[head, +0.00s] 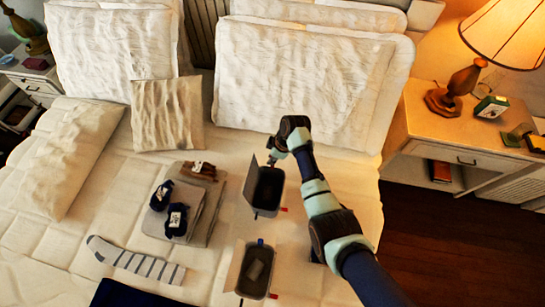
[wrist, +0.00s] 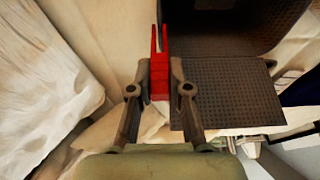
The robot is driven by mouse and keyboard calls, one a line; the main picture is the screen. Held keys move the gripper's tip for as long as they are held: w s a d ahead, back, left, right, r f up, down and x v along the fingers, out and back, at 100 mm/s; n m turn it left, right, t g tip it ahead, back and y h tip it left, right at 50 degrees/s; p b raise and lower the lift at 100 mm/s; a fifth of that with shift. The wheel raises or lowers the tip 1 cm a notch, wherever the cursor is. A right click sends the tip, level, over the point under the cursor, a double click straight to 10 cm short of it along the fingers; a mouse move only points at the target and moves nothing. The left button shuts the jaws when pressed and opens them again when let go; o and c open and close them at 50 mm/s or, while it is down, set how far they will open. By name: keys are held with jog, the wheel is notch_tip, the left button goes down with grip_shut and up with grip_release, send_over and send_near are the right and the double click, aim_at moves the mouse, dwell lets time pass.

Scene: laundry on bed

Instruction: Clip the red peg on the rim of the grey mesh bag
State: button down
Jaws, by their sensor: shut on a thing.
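My gripper (wrist: 160,78) is shut on the red peg (wrist: 159,68), which lies upright between the fingertips, its two prongs pointing to the top of the wrist view. The grey mesh bag (wrist: 226,95) is just right of the peg, with a perforated flap and a dark opening behind it. I cannot tell whether the peg touches the bag's edge. In the head view, my gripper (head: 277,150) is at the far end of the farther dark bag (head: 267,208). The held peg is hidden there.
A second dark open bag (head: 255,292) stands nearer on the bed, with small red and blue bits at its edges. Left are folded grey clothes (head: 205,225) with dark rolled items (head: 175,218), and a striped sock (head: 135,262). Pillows (head: 300,75) stand behind.

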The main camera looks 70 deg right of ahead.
jog(key=shift+f+b, duration=1.9)
jog(key=shift+f, duration=0.45)
jog(key=c, duration=1)
grip_release()
jog(key=v, duration=1.2)
